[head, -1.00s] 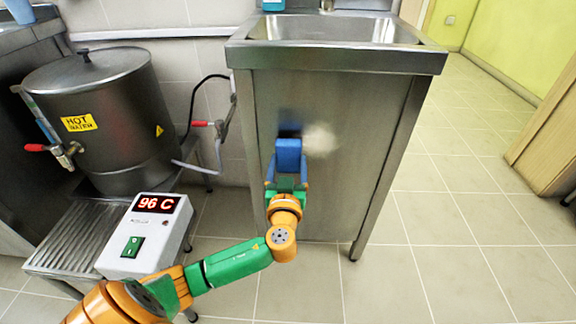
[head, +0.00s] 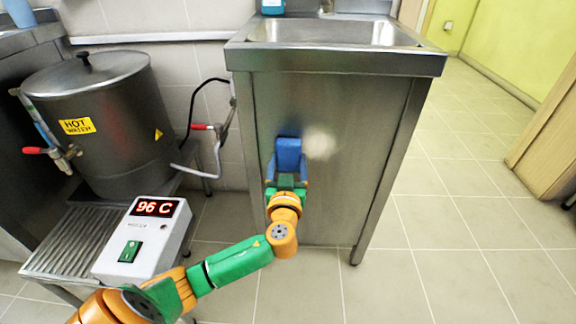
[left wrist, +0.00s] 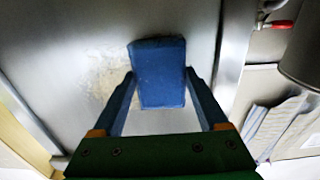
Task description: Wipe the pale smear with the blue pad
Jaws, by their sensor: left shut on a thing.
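The blue pad (head: 289,154) is held upright in my left gripper (head: 287,176), in front of the steel side panel of the sink unit. The gripper is shut on it; in the left wrist view the pad (left wrist: 160,74) sits between the two blue fingers (left wrist: 160,88). The pale smear (head: 320,143) is a blurry whitish patch on the panel, just right of the pad in the head view. In the left wrist view the smear (left wrist: 102,78) shows left of the pad. The pad may cover part of it. I cannot tell whether the pad touches the panel. My right gripper is not in view.
A hot water boiler (head: 100,120) stands at the left, with red-handled taps. A white control box (head: 143,236) reading 96 C stands in front of it. The sink basin (head: 335,32) is above the panel. Open tiled floor (head: 450,230) lies to the right.

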